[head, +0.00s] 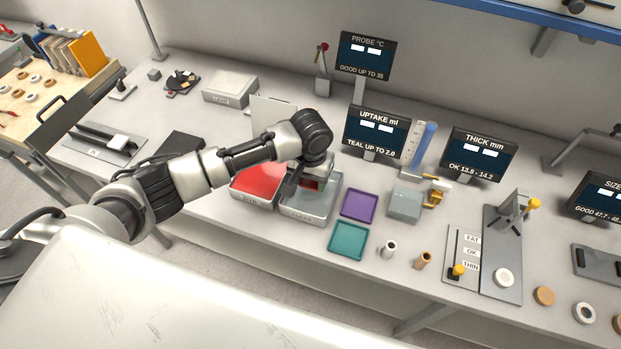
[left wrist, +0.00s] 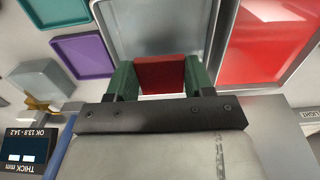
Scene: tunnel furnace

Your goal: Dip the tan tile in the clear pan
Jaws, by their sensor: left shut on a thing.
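My left gripper (left wrist: 160,80) is shut on a tile (left wrist: 160,74) whose visible face is dark red; no tan shows on it. The green fingers press on its two sides. In the head view the left gripper (head: 307,184) is over the clear pan (head: 310,212), a grey tray with a pale rim. The pan also shows in the left wrist view (left wrist: 150,22), beyond the tile. Whether the tile touches the pan's contents cannot be told. My arm hides part of the pan in the head view. My right gripper is not in view.
A red pan (head: 260,184) stands directly left of the clear pan. A purple tray (head: 359,206) and a teal tray (head: 348,239) lie to its right. A grey block (head: 404,203) with a brass fitting and several display screens stand farther right and behind.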

